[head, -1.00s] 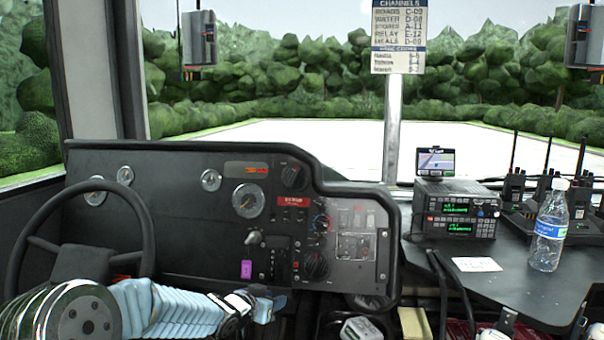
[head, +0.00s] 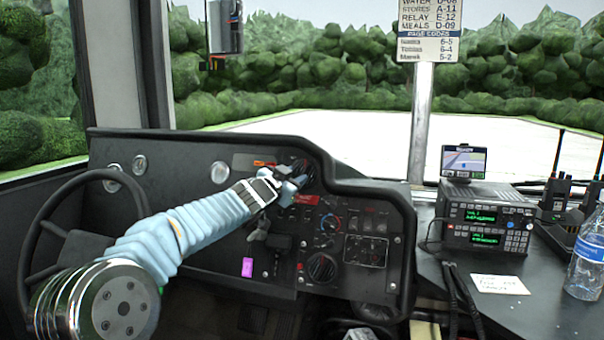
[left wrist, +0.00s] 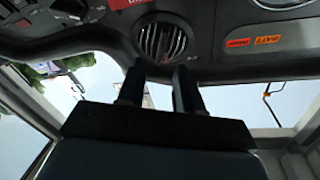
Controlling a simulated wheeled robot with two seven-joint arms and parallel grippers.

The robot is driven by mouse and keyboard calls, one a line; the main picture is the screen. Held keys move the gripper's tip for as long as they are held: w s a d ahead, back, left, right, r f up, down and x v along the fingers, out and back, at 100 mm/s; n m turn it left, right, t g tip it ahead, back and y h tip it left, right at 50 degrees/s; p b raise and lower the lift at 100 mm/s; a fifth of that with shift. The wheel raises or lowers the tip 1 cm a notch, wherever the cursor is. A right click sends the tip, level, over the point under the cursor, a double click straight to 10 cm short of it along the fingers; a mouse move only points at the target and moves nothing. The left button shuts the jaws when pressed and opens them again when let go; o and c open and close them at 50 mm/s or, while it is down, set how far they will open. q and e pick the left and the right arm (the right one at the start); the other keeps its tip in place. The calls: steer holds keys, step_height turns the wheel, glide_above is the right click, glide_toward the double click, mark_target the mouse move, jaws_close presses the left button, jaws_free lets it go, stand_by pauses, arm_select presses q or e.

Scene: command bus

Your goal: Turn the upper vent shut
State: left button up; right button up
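The upper vent (head: 291,162) is a round dark vent high on the dashboard, mostly hidden behind my left gripper in the head view. In the left wrist view the vent (left wrist: 163,38) shows whole, with slats and dark gaps between them and a small reddish mark on its face. My left gripper (head: 300,177) is in front of the vent. In the left wrist view its two dark fingers (left wrist: 157,72) are apart, with nothing between them, pointing at the vent's rim; I cannot tell whether they touch it. My right gripper is not in view.
A similar round vent (head: 322,267) sits lower on the dashboard, below knobs and switches. The steering wheel (head: 80,245) is at the left, near my left arm. A radio (head: 485,222), a note and a water bottle (head: 588,255) stand on the right-hand shelf.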

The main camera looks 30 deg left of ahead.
mark_target(305, 171)
arm_select(q)
steer(key=shift+w+a+p, duration=0.15)
steer(key=shift+w+p, duration=0.3)
steer(key=shift+w, duration=1.8)
jaws_close()
